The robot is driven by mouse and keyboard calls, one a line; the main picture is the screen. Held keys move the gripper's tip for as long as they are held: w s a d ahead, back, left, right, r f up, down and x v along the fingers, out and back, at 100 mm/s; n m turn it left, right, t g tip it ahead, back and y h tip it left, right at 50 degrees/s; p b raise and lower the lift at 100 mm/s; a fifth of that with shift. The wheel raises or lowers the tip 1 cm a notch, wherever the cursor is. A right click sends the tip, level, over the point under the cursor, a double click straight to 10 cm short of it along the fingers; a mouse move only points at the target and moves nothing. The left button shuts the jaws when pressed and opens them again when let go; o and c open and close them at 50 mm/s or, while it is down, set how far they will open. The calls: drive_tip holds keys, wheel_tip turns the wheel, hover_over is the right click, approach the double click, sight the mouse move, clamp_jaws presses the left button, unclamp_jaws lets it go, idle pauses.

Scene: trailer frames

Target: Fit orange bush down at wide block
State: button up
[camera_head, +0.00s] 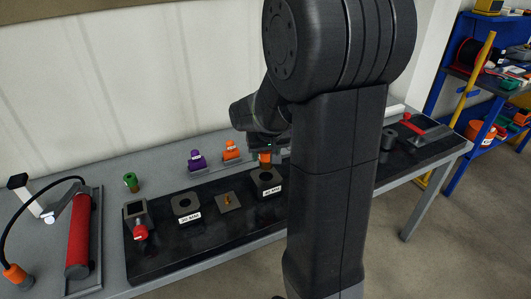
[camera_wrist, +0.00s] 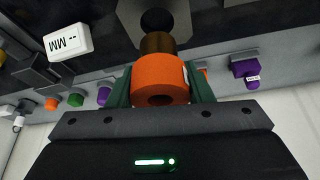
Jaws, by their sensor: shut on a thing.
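My gripper (camera_wrist: 162,88) is shut on the orange bush (camera_wrist: 162,75), with one green finger on each side. In the head view the bush (camera_head: 265,158) shows as a small orange piece under my gripper (camera_head: 264,146). A brown cylindrical part sits at the bush's far end in the wrist view. Beyond it lies the dark round hole of a square block (camera_wrist: 133,18). In the head view this labelled dark block (camera_head: 267,178) stands just below the bush. Whether bush and block touch is not clear. My arm hides part of the bench.
A similar labelled block (camera_head: 186,203) and a small plate with a pin (camera_head: 229,201) stand to the left on the black board (camera_head: 165,255). Purple (camera_head: 197,161), orange (camera_head: 231,150) and green (camera_head: 130,182) pieces stand behind. A red cylinder (camera_head: 78,235) lies far left.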

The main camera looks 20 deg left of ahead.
sight(266, 167)
drive_tip(key=shift+f+b, duration=2.05)
drive_tip(key=shift+f, duration=0.65)
drive_tip(key=o, duration=1.2)
drive_tip(key=p+v, duration=0.1)
drive_tip(key=v, duration=1.2)
drive_tip(key=shift+s+r, duration=0.1)
drive_tip(key=shift+r, duration=0.3)
drive_tip(key=b+x, duration=0.1)
drive_tip(key=x, duration=1.2)
drive_tip(key=shift+f, duration=0.25)
drive_tip(key=shift+r+p, duration=0.15)
drive_tip(key=shift+p, duration=0.2)
drive_tip(key=shift+r+p, duration=0.5)
drive_tip(key=shift+r, duration=0.2)
